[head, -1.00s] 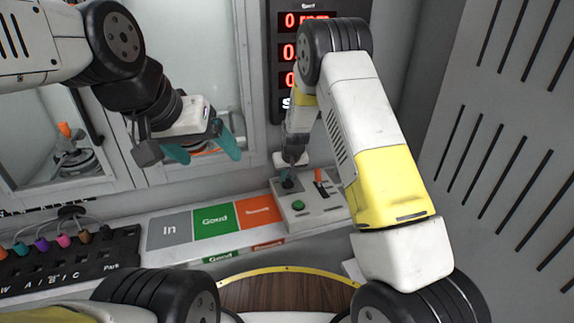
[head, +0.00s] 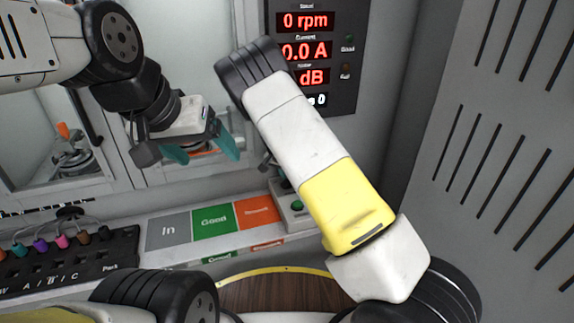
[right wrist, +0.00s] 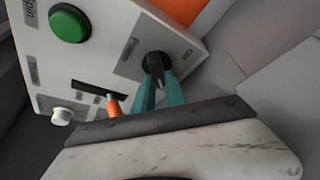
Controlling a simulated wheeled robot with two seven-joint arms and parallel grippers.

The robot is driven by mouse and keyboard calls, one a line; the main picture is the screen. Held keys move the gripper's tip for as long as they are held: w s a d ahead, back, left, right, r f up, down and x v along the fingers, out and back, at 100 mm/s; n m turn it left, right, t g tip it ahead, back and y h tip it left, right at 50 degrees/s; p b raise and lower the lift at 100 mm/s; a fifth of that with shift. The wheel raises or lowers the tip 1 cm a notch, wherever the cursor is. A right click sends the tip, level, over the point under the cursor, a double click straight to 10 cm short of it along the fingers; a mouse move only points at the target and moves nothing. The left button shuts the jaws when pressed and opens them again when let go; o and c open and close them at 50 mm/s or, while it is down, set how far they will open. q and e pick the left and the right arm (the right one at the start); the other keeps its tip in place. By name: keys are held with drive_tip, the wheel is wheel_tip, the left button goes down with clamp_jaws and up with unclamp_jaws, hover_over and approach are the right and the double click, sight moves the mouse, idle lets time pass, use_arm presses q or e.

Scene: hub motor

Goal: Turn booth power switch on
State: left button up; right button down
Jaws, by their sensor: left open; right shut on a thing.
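The control box is pale grey; a part of it (head: 292,218) shows in the head view behind my right arm, and its face (right wrist: 95,35) fills much of the right wrist view. On it a round black switch (right wrist: 156,62) sits on a grey labelled panel; the small lettering is hard to read. My right gripper (right wrist: 160,82) has its teal fingers shut on this black switch. In the head view my right arm hides the switch and the fingers. My left gripper (head: 200,150) is open and empty, in front of the glass window, away from the box.
The box also carries a green button (right wrist: 69,23), an orange-tipped lever (right wrist: 113,106) and a white knob (right wrist: 62,116). A red display (head: 305,50) reads 0 rpm and 0.0 A. A labelled strip (head: 168,230) and a black connector rack (head: 70,262) lie left.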

drive_tip(key=shift+f, duration=0.1)
idle(0.4)
drive_tip(key=c, duration=1.4)
unclamp_jaws()
drive_tip(key=v, duration=0.7)
drive_tip(key=shift+a, duration=0.1)
drive_tip(key=shift+s+r, duration=0.1)
drive_tip(key=shift+r, duration=0.35)
